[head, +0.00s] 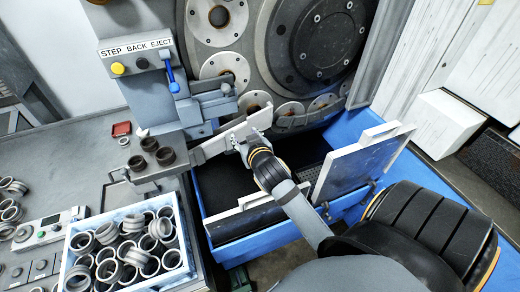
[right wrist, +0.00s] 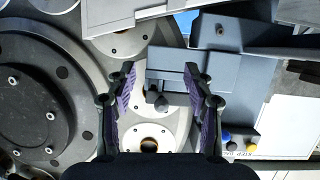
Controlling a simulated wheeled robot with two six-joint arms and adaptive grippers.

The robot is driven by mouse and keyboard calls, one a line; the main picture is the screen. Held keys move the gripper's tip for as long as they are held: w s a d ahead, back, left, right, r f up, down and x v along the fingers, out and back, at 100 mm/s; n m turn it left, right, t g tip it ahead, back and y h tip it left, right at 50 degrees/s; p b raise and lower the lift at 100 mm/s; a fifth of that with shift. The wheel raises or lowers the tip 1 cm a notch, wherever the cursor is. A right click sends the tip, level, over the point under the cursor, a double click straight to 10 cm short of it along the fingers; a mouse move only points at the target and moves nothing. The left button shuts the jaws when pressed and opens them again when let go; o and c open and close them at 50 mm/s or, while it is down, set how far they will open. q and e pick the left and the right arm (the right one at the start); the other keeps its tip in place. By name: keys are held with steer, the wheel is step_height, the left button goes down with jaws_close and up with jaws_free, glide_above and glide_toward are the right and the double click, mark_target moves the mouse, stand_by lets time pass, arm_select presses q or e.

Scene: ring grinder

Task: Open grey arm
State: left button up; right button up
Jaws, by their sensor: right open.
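The grey arm (head: 213,146) is a long flat bar in the head view. It reaches from the dark rings on the left toward the grinder's face. My right gripper (head: 240,143) is at the bar's right part and hides a little of it. I cannot tell whether they touch. In the right wrist view my right gripper (right wrist: 159,75) is open, with purple pads apart. A grey block (right wrist: 195,72) with a small dark knob (right wrist: 160,102) shows between and behind the fingers; nothing is clearly gripped. My left gripper is not in view.
The grinder's large dark disc (head: 322,42) is behind. A blue bin (head: 245,250) with a raised grey lid (head: 360,162) lies below. A white crate (head: 75,233) of metal rings stands at lower left. A blue lever (head: 170,72) is above the bar.

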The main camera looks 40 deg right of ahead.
steer(key=s+f+g, duration=0.2)
steer(key=s+f, duration=0.1)
steer(key=s+a+f+n+g+y, duration=0.1)
steer(key=s+f, duration=0.2)
steer(key=f, duration=0.1)
steer(key=s+a+f+g, duration=0.1)
steer(key=s+f+g, duration=0.1)
steer(key=s+f, duration=0.1)
steer(key=shift+s+f+n+g+y, duration=0.25)
steer(key=shift+f+n+g+y, duration=0.05)
steer(key=shift+f, duration=0.35)
steer(key=shift+s+a+f+g, duration=0.1)
steer(key=shift+s+f+g, duration=0.25)
steer(key=shift+s, duration=0.1)
